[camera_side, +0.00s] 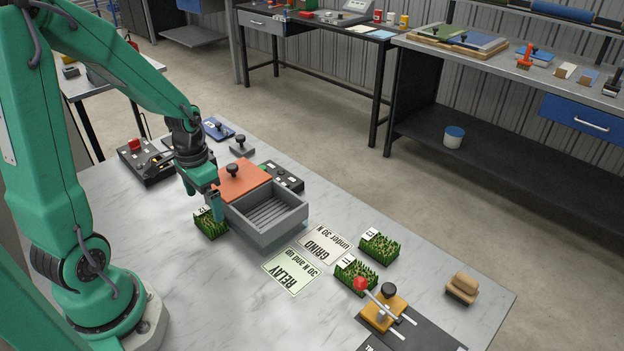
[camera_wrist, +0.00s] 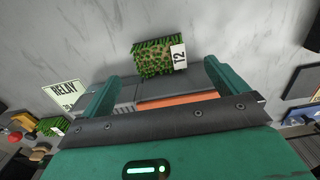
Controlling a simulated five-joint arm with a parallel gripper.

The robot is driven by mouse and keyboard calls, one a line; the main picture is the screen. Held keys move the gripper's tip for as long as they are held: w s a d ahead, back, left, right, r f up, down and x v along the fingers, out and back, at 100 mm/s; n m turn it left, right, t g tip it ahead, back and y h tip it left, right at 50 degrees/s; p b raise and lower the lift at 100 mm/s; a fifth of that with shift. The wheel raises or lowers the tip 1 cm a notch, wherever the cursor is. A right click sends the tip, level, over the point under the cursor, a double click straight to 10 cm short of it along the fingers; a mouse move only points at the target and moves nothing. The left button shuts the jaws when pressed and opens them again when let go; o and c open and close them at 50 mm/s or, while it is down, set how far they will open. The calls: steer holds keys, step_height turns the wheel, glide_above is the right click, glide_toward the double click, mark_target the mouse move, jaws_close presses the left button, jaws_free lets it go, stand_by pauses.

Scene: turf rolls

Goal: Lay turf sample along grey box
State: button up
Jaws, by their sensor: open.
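A green turf sample (camera_side: 211,226) lies on the marbled table at the near left side of the grey box (camera_side: 268,222). In the wrist view this turf sample (camera_wrist: 152,60) carries a T2 tag and lies beside the grey box's wall (camera_wrist: 165,87); whether they touch I cannot tell. The box has an orange lid (camera_side: 243,180) over one part and a ribbed open part. My gripper (camera_side: 204,198) is open and empty, above the table by the box's lidded end. In the wrist view its fingers (camera_wrist: 162,76) stand apart, with the turf beyond the tips.
Two more turf samples, T1 (camera_side: 355,275) and T3 (camera_side: 379,248), lie to the right. A RELAY card (camera_side: 289,271) and a GRIND card (camera_side: 323,243) lie flat by the box. A red-knobbed lever device (camera_side: 383,312) stands front right. A control box (camera_side: 147,160) stands back left.

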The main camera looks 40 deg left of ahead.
mark_target(208, 217)
steer(key=shift+f, duration=2.4)
steer(key=shift+c, duration=0.5)
steer(key=c, duration=1.1)
steer(key=shift+r, duration=0.2)
steer(key=shift+r, duration=1.9)
steer(key=d+r, duration=0.2)
steer(key=d, duration=0.2)
steer(key=s+d+r, duration=0.1)
steer(key=d+r, duration=0.1)
steer(key=d, duration=0.1)
steer(key=d+r, duration=0.3)
steer(key=d, duration=0.1)
steer(key=shift+s+d, duration=0.3)
steer(key=shift+s, duration=0.1)
steer(key=shift+w, duration=0.15)
